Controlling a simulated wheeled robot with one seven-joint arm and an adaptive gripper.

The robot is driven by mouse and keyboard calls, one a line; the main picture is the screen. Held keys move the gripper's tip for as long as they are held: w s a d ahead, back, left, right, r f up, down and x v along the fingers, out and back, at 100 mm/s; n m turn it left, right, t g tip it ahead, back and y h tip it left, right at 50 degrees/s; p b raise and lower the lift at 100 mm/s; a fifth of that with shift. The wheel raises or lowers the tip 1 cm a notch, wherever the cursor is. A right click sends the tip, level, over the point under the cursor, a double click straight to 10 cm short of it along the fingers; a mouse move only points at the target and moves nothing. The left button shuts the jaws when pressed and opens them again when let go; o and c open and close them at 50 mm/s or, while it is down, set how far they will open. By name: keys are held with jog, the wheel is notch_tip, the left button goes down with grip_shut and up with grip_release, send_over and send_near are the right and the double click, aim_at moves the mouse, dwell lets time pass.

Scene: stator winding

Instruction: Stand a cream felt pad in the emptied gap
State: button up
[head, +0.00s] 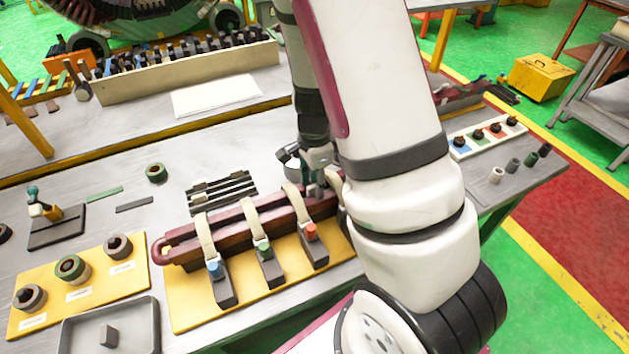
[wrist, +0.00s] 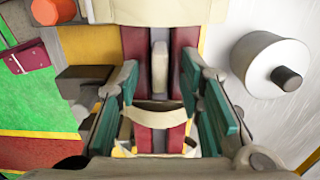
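Two maroon coil bars (head: 240,226) lie side by side on a yellow board (head: 190,317), crossed by cream straps (head: 250,220). In the wrist view, a cream pad (wrist: 159,70) stands in the slot between the maroon bars (wrist: 134,55), just beyond my fingertips. My gripper (wrist: 165,95) is open, its teal fingers spread over the bars with nothing between them. A cream strap crosses at the top (wrist: 160,10) of that view and another lies lower. In the head view my gripper (head: 316,160) is at the far right end of the bars, partly hidden by my arm.
Clamp blocks with blue, green and red knobs (head: 311,231) stand along the bars' near side. A white cylinder with a dark pin (wrist: 270,65) is close right of my fingers. A grey tray (head: 85,330) and yellow board with tape rolls (head: 80,285) are at left.

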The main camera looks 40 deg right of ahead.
aim_at(314, 186)
notch_tip(314, 186, up, 12)
dwell(0.6)
jog(key=shift+a+r, duration=0.1)
dwell(0.4)
jog(key=s+a+r+n+t, duration=0.2)
jog(key=s+a+r+n, duration=0.4)
jog(key=r+n, duration=0.3)
jog(key=s+a+r+n+t+b, duration=0.1)
jog(key=s+a+r+n+t, duration=0.2)
jog(key=s+a+r+n, duration=0.3)
notch_tip(314, 186, up, 3)
jog(key=a+n, duration=0.1)
jog(key=n, duration=0.4)
jog(key=shift+s+t, duration=0.3)
jog(key=shift+s, duration=0.1)
jog(key=shift+d, duration=0.15)
